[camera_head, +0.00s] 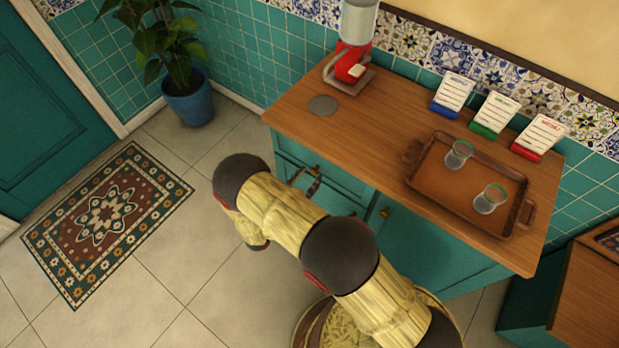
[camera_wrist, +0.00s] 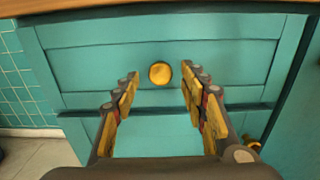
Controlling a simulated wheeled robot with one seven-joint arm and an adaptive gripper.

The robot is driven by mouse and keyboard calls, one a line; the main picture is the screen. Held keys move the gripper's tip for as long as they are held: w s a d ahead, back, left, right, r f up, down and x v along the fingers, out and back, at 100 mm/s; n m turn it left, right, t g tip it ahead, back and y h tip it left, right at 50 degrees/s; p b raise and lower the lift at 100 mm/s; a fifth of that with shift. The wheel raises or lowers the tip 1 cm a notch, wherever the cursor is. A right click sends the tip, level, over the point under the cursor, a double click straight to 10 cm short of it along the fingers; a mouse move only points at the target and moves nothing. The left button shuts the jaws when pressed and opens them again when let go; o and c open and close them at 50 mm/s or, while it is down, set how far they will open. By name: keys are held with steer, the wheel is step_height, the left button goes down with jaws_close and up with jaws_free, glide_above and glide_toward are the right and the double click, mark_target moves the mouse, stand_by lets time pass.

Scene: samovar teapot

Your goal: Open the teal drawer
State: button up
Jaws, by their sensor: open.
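The teal drawer (camera_wrist: 225,62) fills the upper part of the wrist view, under the wooden counter edge. It looks closed. Its round brass knob (camera_wrist: 160,73) sits at the middle of the drawer front. My gripper (camera_wrist: 160,82) is open, with one finger on each side of the knob as seen in the wrist view. Whether the fingertips reach as far as the knob is hard to tell, and nothing is held. In the head view the drawer front (camera_head: 342,183) is partly hidden behind my arm, and my gripper (camera_head: 305,180) is close to it.
On the counter (camera_head: 395,120) stand a red and grey device (camera_head: 352,65), a brown tray (camera_head: 425,185) with two glasses, and several menu cards (camera_head: 495,112). A potted plant (camera_head: 187,100) stands at the back left. The tiled floor (camera_head: 185,255) left of the cabinet is clear beside the rug (camera_head: 75,245).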

steer(key=shift+w+d, duration=0.35)
steer(key=shift+c, duration=0.2)
jaws_close()
stand_by(0.6)
